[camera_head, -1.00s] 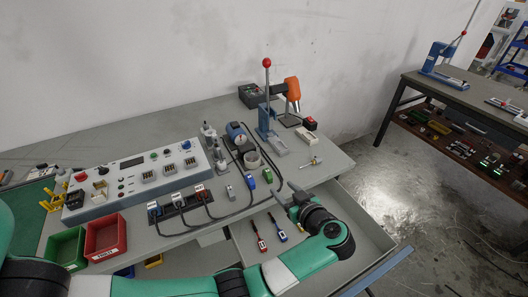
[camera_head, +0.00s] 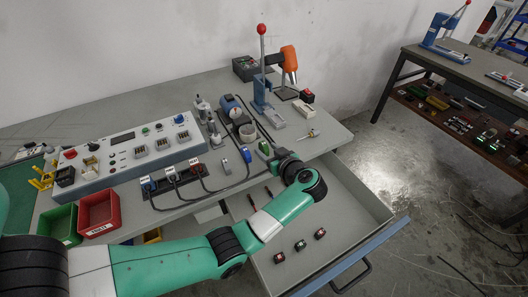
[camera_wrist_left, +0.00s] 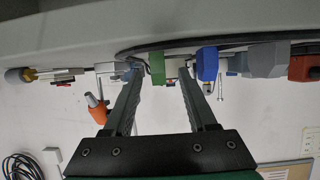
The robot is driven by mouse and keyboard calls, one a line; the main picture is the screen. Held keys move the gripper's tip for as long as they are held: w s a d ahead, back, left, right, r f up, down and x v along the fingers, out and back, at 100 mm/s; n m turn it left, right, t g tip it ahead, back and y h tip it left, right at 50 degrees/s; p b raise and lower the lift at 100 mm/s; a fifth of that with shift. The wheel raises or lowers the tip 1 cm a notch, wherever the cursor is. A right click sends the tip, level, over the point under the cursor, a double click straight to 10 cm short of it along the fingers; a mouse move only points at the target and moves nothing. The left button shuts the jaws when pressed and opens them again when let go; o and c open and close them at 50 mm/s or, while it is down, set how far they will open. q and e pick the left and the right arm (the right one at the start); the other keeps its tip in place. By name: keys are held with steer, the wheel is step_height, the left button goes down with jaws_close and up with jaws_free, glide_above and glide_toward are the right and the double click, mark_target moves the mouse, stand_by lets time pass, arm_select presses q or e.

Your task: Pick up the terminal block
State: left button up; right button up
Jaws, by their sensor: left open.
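Small blocks stand in a row near the table's front edge: a grey one (camera_head: 225,165), a blue one (camera_head: 246,155) and a green one (camera_head: 264,147). I cannot tell for sure which is the terminal block. My left gripper (camera_head: 274,154) is open beside the green block, at the table edge. In the left wrist view, the open jaws (camera_wrist_left: 158,68) have the green block (camera_wrist_left: 157,66) in the gap between their tips, with no visible grip on it. The blue block (camera_wrist_left: 207,63) is just outside the right finger. My right gripper is not in view.
A control panel (camera_head: 130,155) and red (camera_head: 99,212) and green (camera_head: 60,224) bins are on the left. An open drawer (camera_head: 350,205) juts out below my arm.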

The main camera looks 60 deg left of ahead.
mark_target(266, 148)
arm_select(q)
steer(key=b+x, duration=0.1)
steer(key=x, duration=0.2)
steer(key=shift+f, duration=0.2)
steer(key=shift+a, duration=0.3)
steer(key=shift+d+r, duration=0.1)
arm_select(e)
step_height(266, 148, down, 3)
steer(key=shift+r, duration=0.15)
arm_select(q)
jaws_close()
